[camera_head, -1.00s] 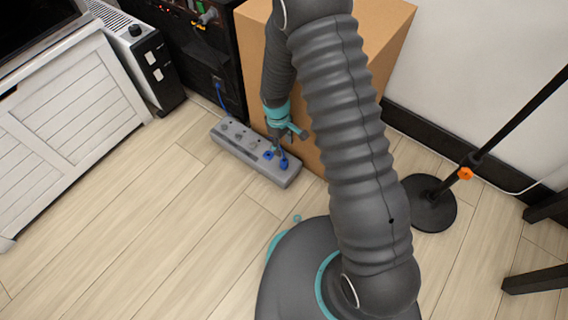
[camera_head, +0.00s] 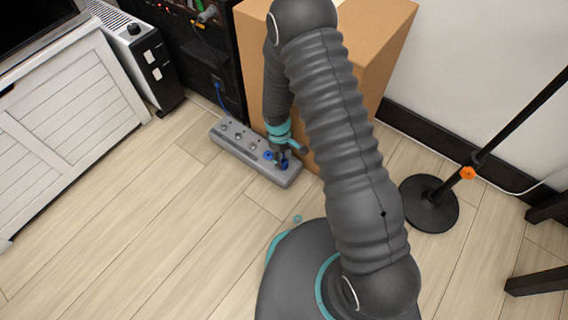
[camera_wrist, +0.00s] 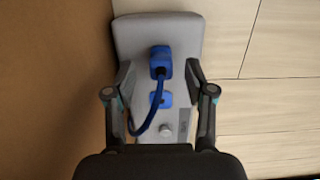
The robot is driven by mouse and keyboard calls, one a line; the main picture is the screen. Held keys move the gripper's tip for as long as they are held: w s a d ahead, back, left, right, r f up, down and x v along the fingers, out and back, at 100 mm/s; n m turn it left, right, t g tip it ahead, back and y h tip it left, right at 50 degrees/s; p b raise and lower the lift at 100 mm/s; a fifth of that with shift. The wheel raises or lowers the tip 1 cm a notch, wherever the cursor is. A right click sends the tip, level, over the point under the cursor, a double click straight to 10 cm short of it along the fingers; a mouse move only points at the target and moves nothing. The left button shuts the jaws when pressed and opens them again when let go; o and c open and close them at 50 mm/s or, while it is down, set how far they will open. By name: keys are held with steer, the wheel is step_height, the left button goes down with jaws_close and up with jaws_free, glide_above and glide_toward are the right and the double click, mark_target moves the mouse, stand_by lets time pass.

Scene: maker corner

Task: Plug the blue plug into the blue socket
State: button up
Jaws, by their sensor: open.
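The blue plug (camera_wrist: 160,62) is a blue block with a blue cord, near one end of a grey power strip. It also shows in the head view (camera_head: 284,164), partly hidden by my gripper. I cannot tell whether it is seated in an outlet there. A flat blue square, apparently the blue socket (camera_wrist: 160,99), is on the strip beside it; it also shows in the head view (camera_head: 268,155). My gripper (camera_wrist: 159,70) is open above the strip, with one finger on each side of the plug and visible gaps between. The cord loops past the left finger.
The grey power strip (camera_head: 232,144) lies on the wooden floor with several round grey knobs or sockets. A cardboard box (camera_head: 375,50) stands right behind it. A black cabinet (camera_head: 215,60) and a heater (camera_head: 147,60) stand left. A black stand base (camera_head: 428,204) is at right. Front floor is clear.

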mark_target(284, 160)
step_height(284, 160, down, 3)
steer(key=shift+s+d+r, duration=0.1)
steer(key=shift+s, duration=0.05)
jaws_close()
stand_by(0.4)
step_height(284, 160, up, 10)
steer(key=shift+r+p, duration=0.1)
steer(key=shift+p, duration=0.65)
